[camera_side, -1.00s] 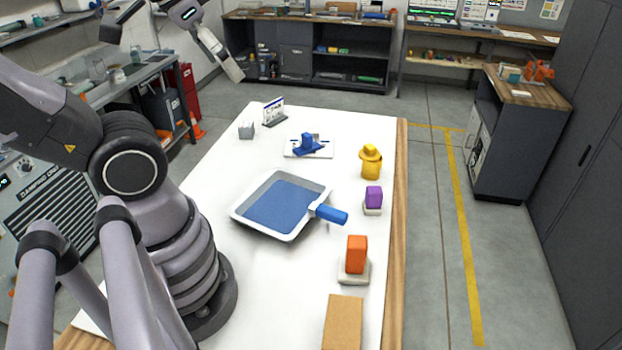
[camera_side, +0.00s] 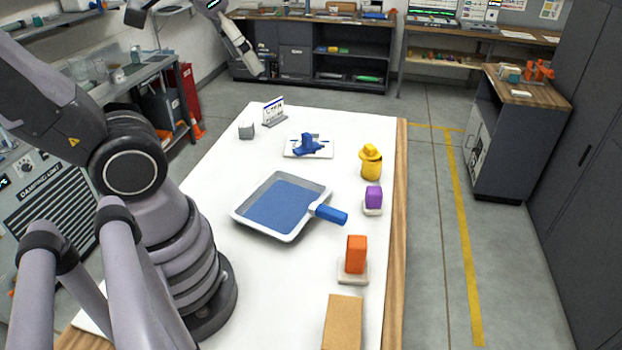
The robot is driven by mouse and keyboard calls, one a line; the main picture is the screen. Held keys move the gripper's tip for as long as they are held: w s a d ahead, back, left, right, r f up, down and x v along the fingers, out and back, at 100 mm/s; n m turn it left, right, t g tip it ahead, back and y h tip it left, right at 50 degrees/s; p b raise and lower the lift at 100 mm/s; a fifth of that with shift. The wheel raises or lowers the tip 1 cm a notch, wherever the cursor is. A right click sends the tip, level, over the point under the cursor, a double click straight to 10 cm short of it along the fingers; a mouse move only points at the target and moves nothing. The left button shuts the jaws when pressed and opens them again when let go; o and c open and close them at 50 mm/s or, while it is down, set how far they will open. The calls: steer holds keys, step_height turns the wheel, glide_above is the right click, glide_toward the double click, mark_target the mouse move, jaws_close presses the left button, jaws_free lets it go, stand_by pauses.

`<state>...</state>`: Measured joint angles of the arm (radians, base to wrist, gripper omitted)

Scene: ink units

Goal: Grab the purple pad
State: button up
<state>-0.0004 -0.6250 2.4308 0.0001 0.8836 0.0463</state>
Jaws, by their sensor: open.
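The purple pad (camera_side: 373,196) is a small upright block on a pale base (camera_side: 373,211) near the table's right edge. It stands in front of the yellow item and behind the orange block. My gripper (camera_side: 250,66) is high at the top of the picture, above and beyond the table's far left corner, well away from the purple pad. It is open, and I see nothing held in it. Its fingertips are small and partly overlap each other in this view.
A white tray (camera_side: 318,193) with blue ink and a blue-handled tool (camera_side: 330,214) lies mid-table. Around it stand a yellow item (camera_side: 371,165), an orange block (camera_side: 356,255), a tan box (camera_side: 343,322), a blue piece on a white plate (camera_side: 291,153), a grey cube (camera_side: 246,131) and a small sign (camera_side: 273,110).

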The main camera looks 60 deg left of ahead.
steer(key=w+f+m+g, duration=0.2)
steer(key=w, duration=1)
steer(key=m+g, duration=0.3)
glide_above(377, 190)
step_height(377, 190, down, 20)
steer(key=r, duration=0.1)
steer(key=shift+m, duration=0.4)
step_height(377, 190, down, 13)
steer(key=shift+w+r, duration=0.1)
steer(key=shift+w, duration=0.05)
steer(key=shift+f, duration=3.1)
steer(key=shift+c, duration=0.3)
steer(key=c, duration=1.2)
